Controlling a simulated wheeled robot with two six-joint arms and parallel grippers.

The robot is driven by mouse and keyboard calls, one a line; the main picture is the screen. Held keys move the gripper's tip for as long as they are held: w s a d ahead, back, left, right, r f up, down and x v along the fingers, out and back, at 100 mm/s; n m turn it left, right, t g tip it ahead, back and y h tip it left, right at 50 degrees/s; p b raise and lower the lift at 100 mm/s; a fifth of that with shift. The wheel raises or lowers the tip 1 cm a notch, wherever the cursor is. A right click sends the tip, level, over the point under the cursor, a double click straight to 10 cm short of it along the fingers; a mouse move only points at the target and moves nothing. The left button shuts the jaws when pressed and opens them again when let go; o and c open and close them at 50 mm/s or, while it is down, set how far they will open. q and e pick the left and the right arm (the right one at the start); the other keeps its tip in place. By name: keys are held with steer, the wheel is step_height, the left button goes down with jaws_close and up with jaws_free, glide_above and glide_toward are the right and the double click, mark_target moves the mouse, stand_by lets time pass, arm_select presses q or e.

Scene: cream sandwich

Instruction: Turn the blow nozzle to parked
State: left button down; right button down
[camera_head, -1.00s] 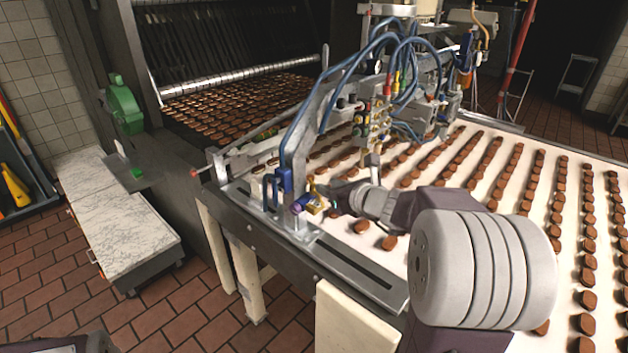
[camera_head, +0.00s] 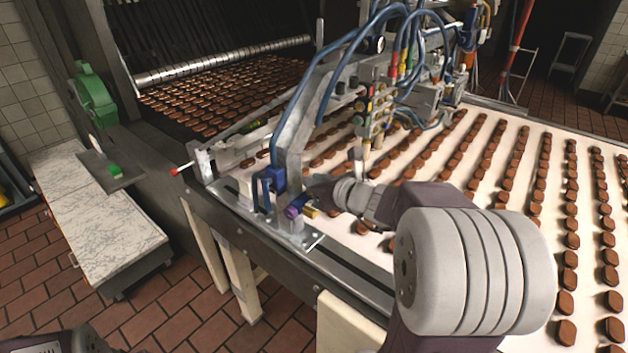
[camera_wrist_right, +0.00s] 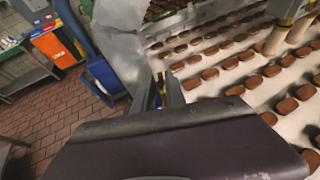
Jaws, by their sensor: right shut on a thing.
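The blow nozzle (camera_head: 310,212) is a small brass-coloured piece beside a purple cylinder (camera_head: 291,211), at the foot of the metal bracket on the conveyor's near edge. Most of it is hidden behind my right gripper (camera_head: 307,188) in the head view, so I cannot tell its angle. My right gripper comes in from the right and is shut on the nozzle. The right wrist view shows a bit of yellow (camera_wrist_right: 158,99) between the gripper's fingers (camera_wrist_right: 166,93). My left gripper is not in view.
A blue clamp (camera_head: 267,187) stands just left of the nozzle. Blue hoses (camera_head: 350,42) and a valve block (camera_head: 372,105) are above and behind it. Rows of brown biscuits (camera_head: 495,165) cover the white belt. A marble-topped cabinet (camera_head: 90,215) stands at left.

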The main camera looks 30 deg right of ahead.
steer(key=shift+d, duration=0.1)
steer(key=n+g+y+p, duration=0.2)
steer(key=n+y+p, duration=0.1)
steer(key=n+p, duration=0.1)
steer(key=w+d+n+g+y+p, duration=0.1)
steer(key=n+g+y+p, duration=0.2)
steer(key=n+y+p, duration=0.1)
steer(key=d+n+g+y+p, duration=0.1)
steer(key=n+g+y+p, duration=0.1)
steer(key=n+y+p, duration=0.2)
steer(key=shift+w+r+p, duration=0.15)
steer(key=shift+r+p, duration=0.1)
steer(key=shift+p, duration=0.85)
steer(key=shift+w+d+f+n+g+y+p, duration=0.15)
steer(key=shift+n+g+y+p, duration=0.3)
steer(key=shift+n+g, duration=0.45)
steer(key=shift+w+a+f+n+g+y+p, duration=0.15)
steer(key=shift+n+g+y+p, duration=0.2)
steer(key=shift+n+g+p, duration=0.5)
steer(key=shift+d+f+g, duration=0.1)
steer(key=shift+g, duration=0.45)
steer(key=c, duration=1.6)
jaws_free()
steer(key=shift+o, duration=0.2)
steer(key=shift+w, duration=0.1)
steer(key=shift+a, duration=0.2)
steer(key=shift+r, duration=0.25)
